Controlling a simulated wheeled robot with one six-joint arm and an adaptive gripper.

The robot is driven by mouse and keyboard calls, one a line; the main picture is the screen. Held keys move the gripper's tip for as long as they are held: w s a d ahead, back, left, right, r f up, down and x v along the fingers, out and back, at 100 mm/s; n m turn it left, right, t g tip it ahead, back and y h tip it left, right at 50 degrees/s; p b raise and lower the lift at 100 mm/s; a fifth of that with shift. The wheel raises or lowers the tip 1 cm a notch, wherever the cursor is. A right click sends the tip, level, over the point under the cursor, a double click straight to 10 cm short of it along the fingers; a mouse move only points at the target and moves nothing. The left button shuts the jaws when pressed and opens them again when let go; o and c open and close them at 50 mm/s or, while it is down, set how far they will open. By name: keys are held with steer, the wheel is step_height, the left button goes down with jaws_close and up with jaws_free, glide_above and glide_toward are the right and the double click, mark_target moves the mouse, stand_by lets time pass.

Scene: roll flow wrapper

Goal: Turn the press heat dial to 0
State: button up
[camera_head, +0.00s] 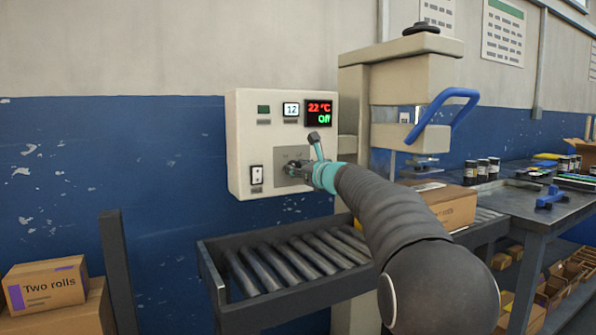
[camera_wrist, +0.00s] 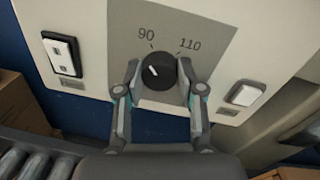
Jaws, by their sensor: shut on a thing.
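The press heat dial (camera_wrist: 158,72) is a round black knob with a white mark on a grey plate. In the wrist view, the numbers 90 and 110 show just above it; other numbers are hidden or out of view. The mark sits left of the knob's centre; its exact reading is unclear. My gripper (camera_wrist: 159,68) has one finger on each side of the dial and is shut on it. In the head view, my gripper (camera_head: 298,167) is at the lower part of the control box (camera_head: 246,130) and largely hides the dial.
A red and green display (camera_head: 319,112) reads 22 °C and Off. A small display (camera_head: 291,109) reads 12. A white rocker switch (camera_head: 257,175) is left of the dial. A press with a blue handle (camera_head: 440,112) stands right; a roller conveyor (camera_head: 285,266) runs below.

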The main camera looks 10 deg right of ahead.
steer(key=n+h+b, duration=0.1)
steer(key=n+b, duration=0.5)
steer(key=n, duration=0.6)
steer(key=shift+a, duration=0.1)
stand_by(0.4)
steer(key=o, duration=1.1)
steer(key=shift+o, duration=0.2)
steer(key=shift+s, duration=0.1)
steer(key=v, duration=1.1)
steer(key=shift+s, duration=0.4)
steer(key=shift+r, duration=0.1)
